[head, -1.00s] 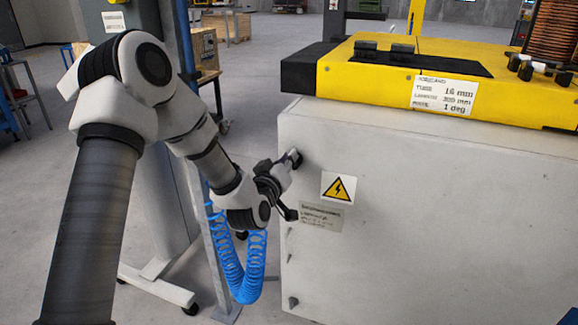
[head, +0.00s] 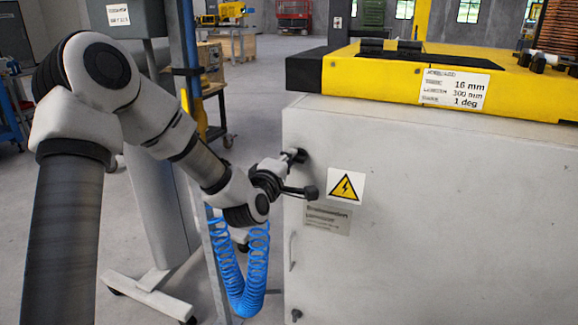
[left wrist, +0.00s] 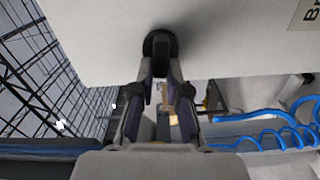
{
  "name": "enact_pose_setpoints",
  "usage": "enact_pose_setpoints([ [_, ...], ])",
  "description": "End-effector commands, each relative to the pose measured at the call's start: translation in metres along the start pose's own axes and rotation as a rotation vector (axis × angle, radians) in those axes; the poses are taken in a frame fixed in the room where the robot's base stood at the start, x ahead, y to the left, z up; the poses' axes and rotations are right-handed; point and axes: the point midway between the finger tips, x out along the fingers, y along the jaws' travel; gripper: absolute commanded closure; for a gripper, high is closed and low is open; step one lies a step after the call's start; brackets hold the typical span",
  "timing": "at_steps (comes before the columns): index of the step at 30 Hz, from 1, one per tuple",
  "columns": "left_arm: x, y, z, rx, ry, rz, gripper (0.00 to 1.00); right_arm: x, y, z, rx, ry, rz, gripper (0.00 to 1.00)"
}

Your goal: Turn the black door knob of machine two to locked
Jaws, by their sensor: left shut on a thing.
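The black door knob (left wrist: 159,42) sits on the pale cabinet face and shows at the top middle of the left wrist view. In the head view the knob (head: 300,155) is small, near the upper left of the white cabinet (head: 430,220) under the yellow machine (head: 400,80). My left gripper (left wrist: 160,72) is shut on the knob's grip, with one finger on each side. In the head view my left gripper (head: 292,162) reaches the cabinet from the left and partly hides the knob. My right gripper is not in view.
A yellow warning label (head: 346,186) and a grey nameplate (head: 328,219) are right of the gripper. A coiled blue hose (head: 243,285) hangs below my left arm, beside a post. A grey stand (head: 155,180) on castors is behind the arm.

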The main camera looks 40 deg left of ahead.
Motion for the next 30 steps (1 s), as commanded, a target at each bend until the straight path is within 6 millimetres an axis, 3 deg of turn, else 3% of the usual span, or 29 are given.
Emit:
enact_pose_setpoints([
  [9,0.0009,-0.0006,-0.0009,-0.125,0.003,0.007,1.00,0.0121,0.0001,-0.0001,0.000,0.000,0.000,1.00],
  [24,0.0010,0.0003,-0.0011,-0.147,0.003,0.007,1.00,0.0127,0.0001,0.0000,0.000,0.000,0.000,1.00],
  [25,0.0010,0.0003,-0.0011,-0.147,0.003,0.007,0.82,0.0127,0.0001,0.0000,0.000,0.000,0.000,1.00],
  [27,0.0010,0.0002,-0.0011,-0.147,0.003,0.007,0.60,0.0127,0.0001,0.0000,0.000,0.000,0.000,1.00],
  [30,0.0008,-0.0006,-0.0008,-0.147,0.003,0.005,0.60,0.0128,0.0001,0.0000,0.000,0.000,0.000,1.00],
])
